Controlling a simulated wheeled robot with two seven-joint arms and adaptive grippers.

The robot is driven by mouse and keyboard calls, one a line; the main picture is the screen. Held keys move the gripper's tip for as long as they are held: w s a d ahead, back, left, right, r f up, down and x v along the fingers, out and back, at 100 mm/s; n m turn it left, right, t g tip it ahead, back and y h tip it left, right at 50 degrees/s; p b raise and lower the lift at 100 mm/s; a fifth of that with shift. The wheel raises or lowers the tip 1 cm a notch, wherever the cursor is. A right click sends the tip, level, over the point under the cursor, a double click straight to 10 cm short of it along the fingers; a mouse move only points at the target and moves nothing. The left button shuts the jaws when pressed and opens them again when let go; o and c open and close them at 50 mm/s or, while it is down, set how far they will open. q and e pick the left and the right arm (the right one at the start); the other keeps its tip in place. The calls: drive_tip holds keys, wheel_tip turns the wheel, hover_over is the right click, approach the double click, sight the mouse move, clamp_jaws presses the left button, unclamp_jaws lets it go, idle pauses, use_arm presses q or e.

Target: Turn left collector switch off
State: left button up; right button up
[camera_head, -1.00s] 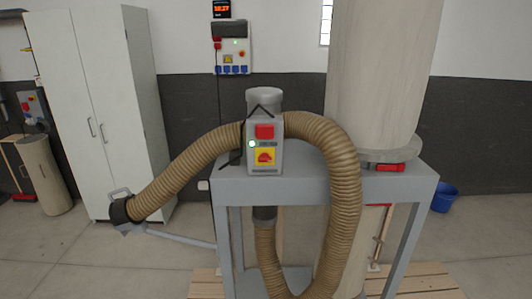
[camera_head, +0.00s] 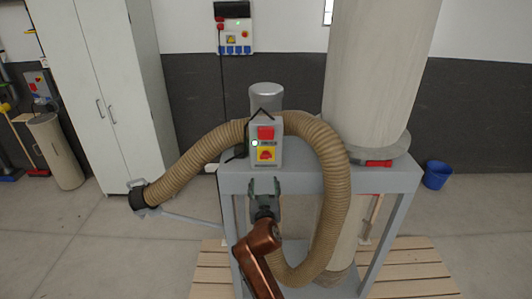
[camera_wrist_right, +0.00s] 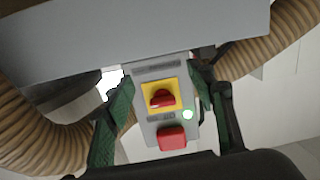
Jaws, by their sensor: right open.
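The collector's grey switch box (camera_head: 276,160) is on the front of the grey stand, below the motor. It has a red rotary switch (camera_head: 266,155) on a yellow plate, a red block (camera_head: 266,133) above it and a lit light (camera_head: 255,143). My right gripper (camera_head: 264,184) is open and empty just below the box. Its fingers (camera_wrist_right: 160,85) flank the box in the wrist view, apart from the switch. My left gripper is out of view.
A ribbed hose (camera_head: 337,190) loops right of the box and runs left to a nozzle (camera_head: 142,196). The grey stand (camera_head: 380,180) carries a large filter bag (camera_head: 375,70). A white cabinet (camera_head: 105,90) stands left, a blue bucket (camera_head: 437,175) right.

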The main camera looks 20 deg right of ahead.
drive_tip(key=m, duration=0.1)
approach(266, 157)
drive_tip(key=w+f, duration=0.1)
drive_tip(key=w, duration=0.1)
drive_tip(key=shift+t+h, duration=0.4)
drive_tip(key=p+x, duration=0.2)
drive_tip(key=x, duration=0.4)
drive_tip(key=shift+d+r, duration=0.1)
drive_tip(key=shift+d, duration=0.05)
drive_tip(key=shift+w+d, duration=0.15)
drive_tip(key=shift+w, duration=0.45)
drive_tip(key=shift+c, duration=0.5)
drive_tip(key=c, duration=1.1)
drive_tip(key=shift+o, duration=0.2)
